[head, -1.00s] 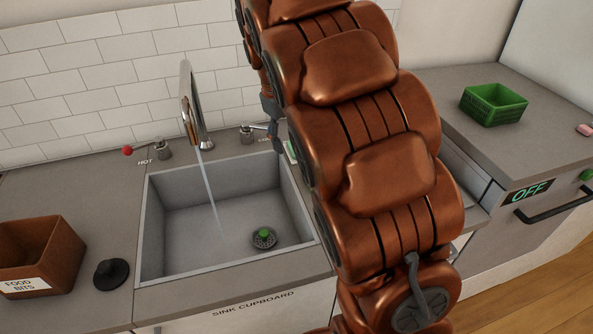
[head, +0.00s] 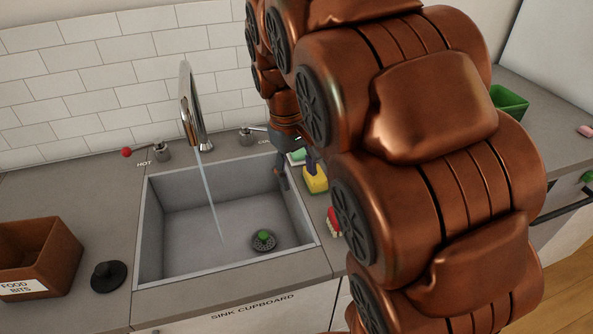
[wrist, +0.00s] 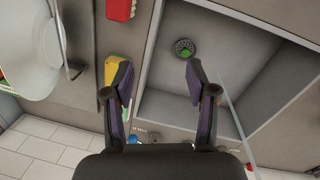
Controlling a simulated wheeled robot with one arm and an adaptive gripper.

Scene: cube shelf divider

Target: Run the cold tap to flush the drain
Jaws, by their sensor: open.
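The tap spout (head: 190,105) stands behind the sink (head: 143,235), and a thin stream of water (head: 210,200) runs from it into the basin. The cold tap handle (head: 247,134) is at the spout's right, partly covered by my arm; a small blue spot near it shows in the wrist view (wrist: 133,139). The drain (head: 264,240) is a dark strainer with a green piece on it, also seen in the wrist view (wrist: 184,48). My gripper (head: 297,172) is open and empty over the sink's right rim, in front of the cold handle.
A yellow sponge (head: 315,181) and a red brush (head: 333,222) lie right of the sink, the sponge close to a finger. The hot handle (head: 161,150) is left of the spout. A brown food-bits bin (head: 40,255) and black stopper (head: 109,274) are at left.

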